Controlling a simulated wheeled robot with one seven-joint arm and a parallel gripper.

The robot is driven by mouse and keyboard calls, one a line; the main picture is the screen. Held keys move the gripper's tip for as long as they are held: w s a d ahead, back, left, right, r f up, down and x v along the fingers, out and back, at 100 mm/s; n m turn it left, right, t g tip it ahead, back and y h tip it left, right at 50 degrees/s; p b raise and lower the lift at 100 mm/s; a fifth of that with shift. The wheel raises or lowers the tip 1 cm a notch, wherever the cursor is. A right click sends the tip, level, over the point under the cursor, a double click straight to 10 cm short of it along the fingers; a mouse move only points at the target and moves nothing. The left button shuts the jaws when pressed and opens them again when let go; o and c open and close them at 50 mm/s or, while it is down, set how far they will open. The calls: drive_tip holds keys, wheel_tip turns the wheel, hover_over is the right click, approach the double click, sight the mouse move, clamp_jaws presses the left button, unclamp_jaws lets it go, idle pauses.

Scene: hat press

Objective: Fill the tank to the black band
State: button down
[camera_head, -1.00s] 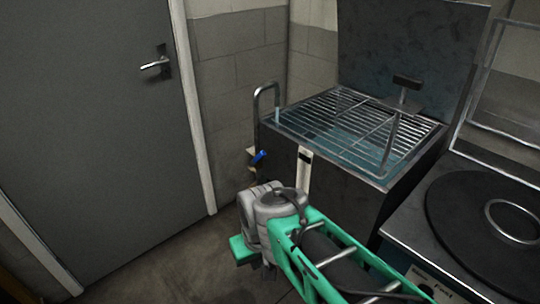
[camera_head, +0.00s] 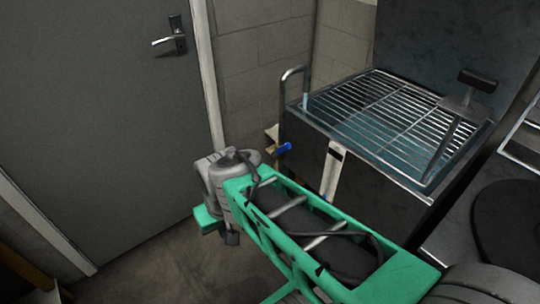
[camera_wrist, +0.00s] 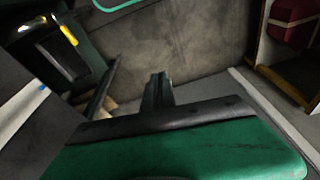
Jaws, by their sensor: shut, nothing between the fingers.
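The tank (camera_head: 375,180) is a dark box with a wire grid over blue water, right of centre in the head view. A bent metal spout (camera_head: 287,88) stands at its left corner, with a pale blue stream below its mouth. A blue tap lever (camera_head: 284,148) sticks out below the spout. A white gauge strip (camera_head: 333,172) on the front has a black band (camera_head: 336,154) near its top and a blue patch lower down. My gripper (camera_wrist: 160,84) is shut and empty in the wrist view, pointing over the floor, apart from the tap.
A grey door (camera_head: 90,120) stands at the left. A press with a black round plate (camera_head: 510,225) is at the right. The wrist view shows a red object (camera_wrist: 291,20) on a wooden shelf.

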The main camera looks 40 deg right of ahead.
drive_tip(key=w+d+m+t+y+p, duration=0.1)
drive_tip(key=w+d+m+p, duration=0.15)
drive_tip(key=d+m, duration=0.5)
drive_tip(key=w+d+m+t+y+p, duration=0.1)
drive_tip(key=w+d+m+p, duration=0.15)
drive_tip(key=d+m, duration=0.5)
drive_tip(key=s+d+r+m+t+h+p, duration=0.1)
drive_tip(key=s+d+r+m+t+p, duration=0.15)
drive_tip(key=d+m, duration=0.65)
drive_tip(key=s+d+r+m+t+p, duration=0.1)
drive_tip(key=s+d+m+t+p, duration=0.25)
drive_tip(key=d+m, duration=0.5)
drive_tip(key=m+b, duration=0.2)
approach(280, 151)
drive_tip(key=shift+h, duration=0.3)
drive_tip(key=w+f, duration=0.1)
drive_tip(key=f, duration=0.2)
drive_tip(key=w+f, duration=0.1)
drive_tip(key=shift+w+d+f, duration=0.15)
drive_tip(key=shift+w, duration=0.2)
